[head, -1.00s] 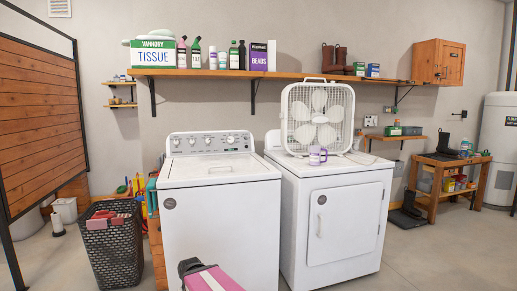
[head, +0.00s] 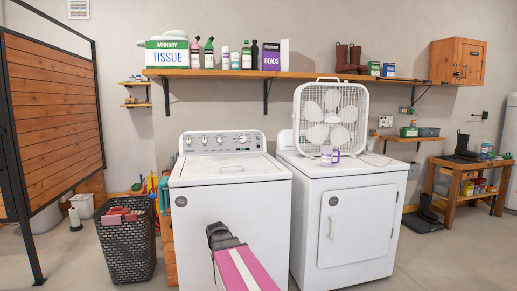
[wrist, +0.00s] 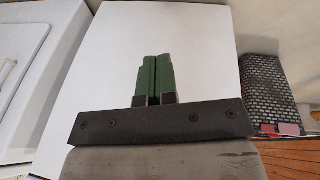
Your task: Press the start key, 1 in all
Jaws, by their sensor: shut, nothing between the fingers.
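The white washer (head: 230,225) stands in the middle of the head view, lid closed. Its grey control panel (head: 222,142) runs along the back of the top, with several round knobs and small marks. I cannot make out which is a start key. A white dryer (head: 357,228) stands to its right. My gripper (wrist: 153,78) has green fingers held together, shut and empty, in front of a plain white surface that looks like the washer's front. In the head view my pink and white arm reaches up before the washer, below its panel; the fingers cannot be made out there.
A dark woven basket (head: 127,245) stands left of the washer. A box fan (head: 330,117) and a purple-white mug (head: 329,155) stand on the dryer. A loaded shelf (head: 290,75) hangs above both machines. Floor is bare in front of the basket.

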